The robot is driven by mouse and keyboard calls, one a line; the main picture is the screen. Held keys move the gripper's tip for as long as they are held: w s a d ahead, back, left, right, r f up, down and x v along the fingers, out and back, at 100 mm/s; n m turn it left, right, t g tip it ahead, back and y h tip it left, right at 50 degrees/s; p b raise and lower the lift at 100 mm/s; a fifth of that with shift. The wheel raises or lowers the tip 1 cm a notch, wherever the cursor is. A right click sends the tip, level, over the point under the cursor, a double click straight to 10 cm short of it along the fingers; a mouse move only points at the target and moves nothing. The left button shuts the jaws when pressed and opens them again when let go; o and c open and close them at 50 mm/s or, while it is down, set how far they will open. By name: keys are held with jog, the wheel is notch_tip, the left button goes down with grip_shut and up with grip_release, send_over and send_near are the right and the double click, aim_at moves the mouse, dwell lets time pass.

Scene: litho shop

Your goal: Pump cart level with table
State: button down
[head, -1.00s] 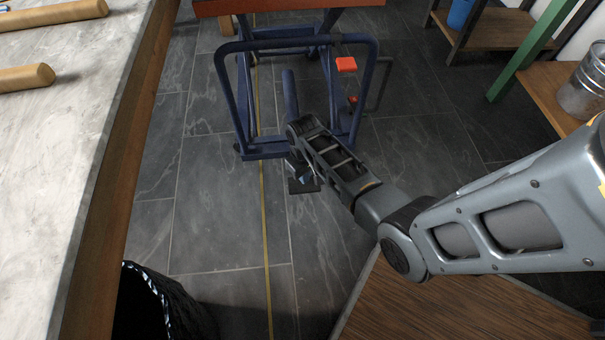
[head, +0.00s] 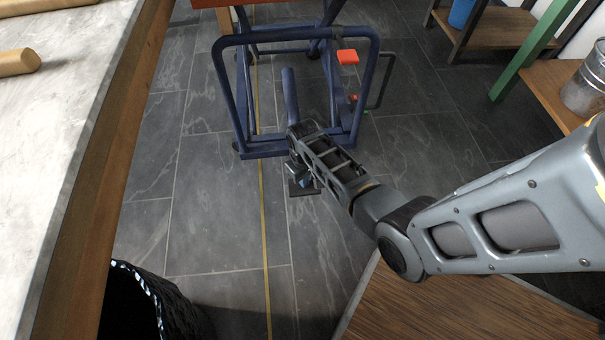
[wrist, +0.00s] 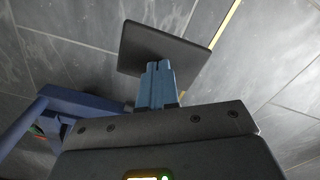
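The cart (head: 243,100) is a blue tube-framed lift cart at the top centre of the head view. Only a strip of its orange-red platform (head: 213,3) shows at the top edge. A black flat foot pedal (head: 302,188) sits low at its near side and shows in the wrist view (wrist: 165,48). My gripper (wrist: 158,66) has its two blue fingers together, with nothing seen between them. Their tips overlap the near edge of the pedal; I cannot tell if they touch it. The table (head: 70,120) stands at left; its height against the platform is hard to judge.
An orange knob (head: 347,57) sits on the cart's right side. A black bin (head: 150,305) stands below the table edge. A wooden shelf (head: 490,35) and a metal bucket (head: 585,85) are at right. The dark tiled floor between bin and cart is clear.

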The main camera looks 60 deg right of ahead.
jog(key=shift+f+b, duration=3.05)
jog(key=shift+f, duration=0.8)
jog(key=r+p, duration=1.1)
jog(key=shift+w+d+r, duration=0.1)
jog(key=shift+d+r, duration=0.1)
jog(key=shift+r, duration=0.05)
jog(key=shift+f, duration=0.1)
jog(key=shift+w+d+f+b, duration=0.15)
jog(key=shift+f+b, duration=1.6)
jog(key=shift+f, duration=0.45)
notch_tip(320, 180, up, 5)
jog(key=p, duration=0.4)
jog(key=shift+f+p, duration=0.15)
jog(key=shift+p, duration=0.2)
jog(key=shift+f, duration=0.15)
